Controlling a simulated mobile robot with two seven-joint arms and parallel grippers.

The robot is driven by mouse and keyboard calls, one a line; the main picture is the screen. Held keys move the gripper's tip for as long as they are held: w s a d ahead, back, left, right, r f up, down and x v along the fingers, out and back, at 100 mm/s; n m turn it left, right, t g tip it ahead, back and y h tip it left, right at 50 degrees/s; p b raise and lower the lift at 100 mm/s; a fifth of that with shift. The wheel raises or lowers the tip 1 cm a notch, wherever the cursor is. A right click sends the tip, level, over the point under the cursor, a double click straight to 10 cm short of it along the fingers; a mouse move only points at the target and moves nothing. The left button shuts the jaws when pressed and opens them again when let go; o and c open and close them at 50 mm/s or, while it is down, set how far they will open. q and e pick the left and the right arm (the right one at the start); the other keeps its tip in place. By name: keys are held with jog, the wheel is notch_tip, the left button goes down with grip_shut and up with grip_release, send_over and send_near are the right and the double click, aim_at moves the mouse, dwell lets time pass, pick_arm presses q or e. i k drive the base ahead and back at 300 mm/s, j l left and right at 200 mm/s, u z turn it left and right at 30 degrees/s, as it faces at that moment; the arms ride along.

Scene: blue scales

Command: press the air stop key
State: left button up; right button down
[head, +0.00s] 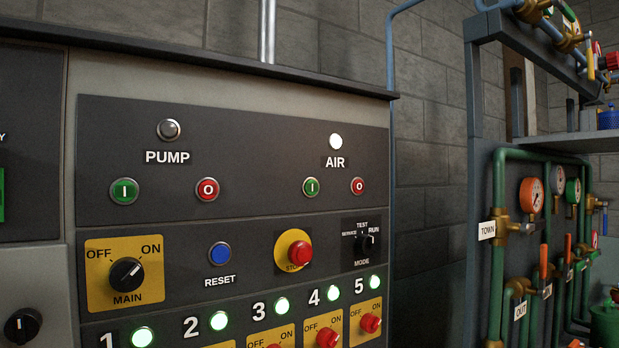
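The air stop key (358,186) is a round red button marked "O" in a pale ring, under the word AIR on the dark upper panel (250,150). Just left of it is the green air start key (311,187), marked "I". Above them the round AIR lamp (335,141) is lit white. Neither of my grippers shows in the head view.
The PUMP pair, a green key (124,190) and a red key (207,189), sits to the left under an unlit lamp (168,129). Below are a blue RESET button (219,253), a red emergency stop (299,253) and a MODE switch (366,242). A pipe rack (497,240) stands right.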

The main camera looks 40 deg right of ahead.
aim_at(358, 186)
jog(key=z, duration=1.05)
